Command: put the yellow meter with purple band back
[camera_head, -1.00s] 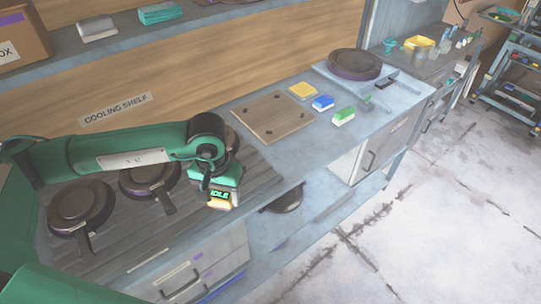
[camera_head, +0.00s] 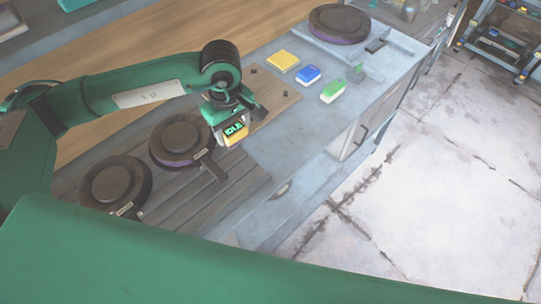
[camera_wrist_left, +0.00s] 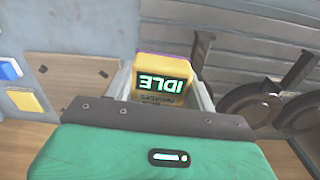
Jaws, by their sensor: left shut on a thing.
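The yellow meter (camera_head: 236,133) is in my left gripper (camera_head: 230,122), which is shut on it above the bench. In the left wrist view the meter (camera_wrist_left: 164,80) shows a dark screen reading "IDLE" and a thin purple edge at its top. A wooden board (camera_head: 276,98) with small dark pegs lies by the gripper, which hides its near-left part. The board also shows in the left wrist view (camera_wrist_left: 85,72). My right gripper is not in view.
Two dark round plates with handles, one (camera_head: 180,138) nearer the gripper and one (camera_head: 115,185) farther left, rest on the grooved bench top. A yellow block (camera_head: 283,61), a blue block (camera_head: 308,75) and a green block (camera_head: 333,91) lie beyond the board. Another round plate (camera_head: 339,22) stands farther back.

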